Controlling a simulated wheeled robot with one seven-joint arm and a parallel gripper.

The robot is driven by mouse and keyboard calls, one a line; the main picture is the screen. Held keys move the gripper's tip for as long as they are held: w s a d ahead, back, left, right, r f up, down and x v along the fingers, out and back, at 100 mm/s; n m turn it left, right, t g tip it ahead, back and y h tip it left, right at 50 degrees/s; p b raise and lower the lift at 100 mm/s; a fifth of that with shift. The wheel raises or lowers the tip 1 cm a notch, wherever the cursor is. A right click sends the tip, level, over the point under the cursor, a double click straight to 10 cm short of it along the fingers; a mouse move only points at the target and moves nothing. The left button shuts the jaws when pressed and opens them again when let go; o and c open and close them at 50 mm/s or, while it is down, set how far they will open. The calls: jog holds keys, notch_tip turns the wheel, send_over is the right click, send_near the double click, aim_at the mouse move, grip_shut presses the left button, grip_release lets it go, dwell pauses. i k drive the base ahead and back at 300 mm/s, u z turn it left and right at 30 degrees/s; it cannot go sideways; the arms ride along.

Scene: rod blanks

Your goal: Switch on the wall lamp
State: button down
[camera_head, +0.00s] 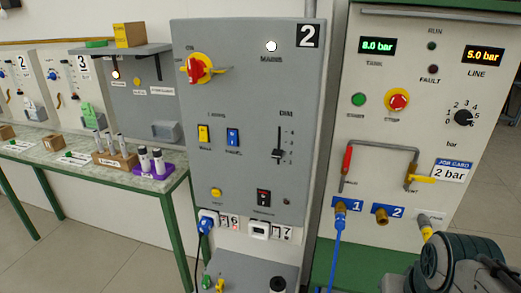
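A grey panel (250,120) marked 2 stands in the middle. It bears a red rotary handle on a yellow plate (199,69) at upper left and a glowing white indicator (271,46) at the top. Lower down are a yellow rocker switch (204,133), a blue rocker switch (232,137), a black slider (278,153), a yellow button (216,193) and a dark red-marked switch (263,197). The small labels are too blurred to read surely. I cannot make out a wall lamp. Dark parts of my arm show at bottom right; my gripper's fingertips are not visible.
At right, a pale panel (365,120) carries displays, a red knob (397,100), pipes and a blue hose (337,250). At left, a green-legged bench (140,188) holds a rod block (115,160) and a purple holder (152,170). A blue plug (206,224) sits below panel 2.

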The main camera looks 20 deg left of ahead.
aim_at(203, 132)
jog(key=u, duration=1.35)
jog(key=k, duration=0.65)
jog(key=u, duration=0.5)
jog(key=i, duration=1.05)
jog(key=z, duration=0.65)
